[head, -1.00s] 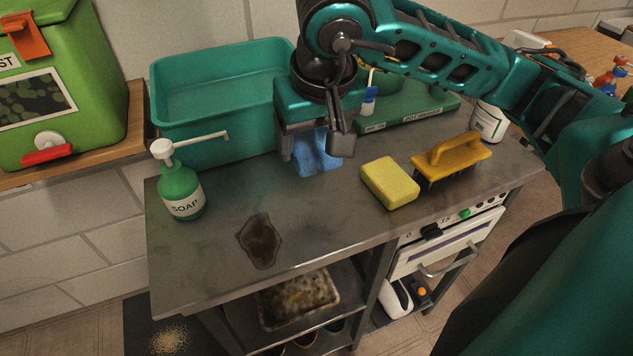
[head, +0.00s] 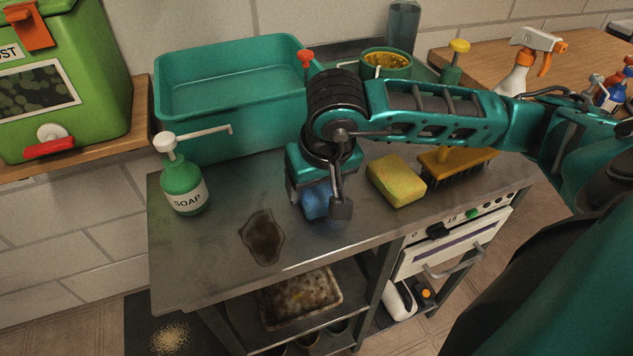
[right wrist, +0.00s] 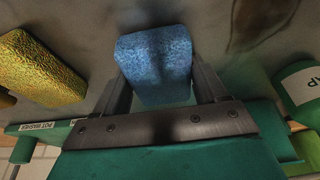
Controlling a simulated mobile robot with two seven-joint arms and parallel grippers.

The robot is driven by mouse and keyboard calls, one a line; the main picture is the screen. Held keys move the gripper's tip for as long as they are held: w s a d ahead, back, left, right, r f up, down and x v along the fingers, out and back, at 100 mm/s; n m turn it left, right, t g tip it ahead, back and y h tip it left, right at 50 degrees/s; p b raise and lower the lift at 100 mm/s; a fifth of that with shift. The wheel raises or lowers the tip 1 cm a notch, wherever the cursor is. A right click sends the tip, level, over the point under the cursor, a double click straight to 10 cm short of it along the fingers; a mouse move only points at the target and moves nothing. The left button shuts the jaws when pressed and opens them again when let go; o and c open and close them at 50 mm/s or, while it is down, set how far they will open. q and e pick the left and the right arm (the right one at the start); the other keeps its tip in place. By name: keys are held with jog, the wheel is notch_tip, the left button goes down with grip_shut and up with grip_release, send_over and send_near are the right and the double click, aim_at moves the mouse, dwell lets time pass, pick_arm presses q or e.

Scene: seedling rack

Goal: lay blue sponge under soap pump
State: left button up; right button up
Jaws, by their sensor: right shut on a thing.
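The blue sponge (head: 315,201) is between the fingers of my right gripper (head: 322,205), which is shut on it over the steel counter. It also shows in the right wrist view (right wrist: 156,62) between both fingers. I cannot tell whether the sponge touches the counter. The green soap pump (head: 183,187) with a white nozzle stands upright at the counter's left, to the left of the gripper. Part of it shows at the right edge of the wrist view (right wrist: 298,85). My left gripper is not in view.
A teal basin (head: 225,85) stands behind the soap pump. A yellow sponge (head: 396,181) and a yellow brush (head: 457,165) lie to the right. The counter (head: 215,262) is bare between the pump and the spill.

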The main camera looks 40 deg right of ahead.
jog(key=shift+f, duration=0.25)
jog(key=o, duration=1)
jog(key=shift+r, duration=0.15)
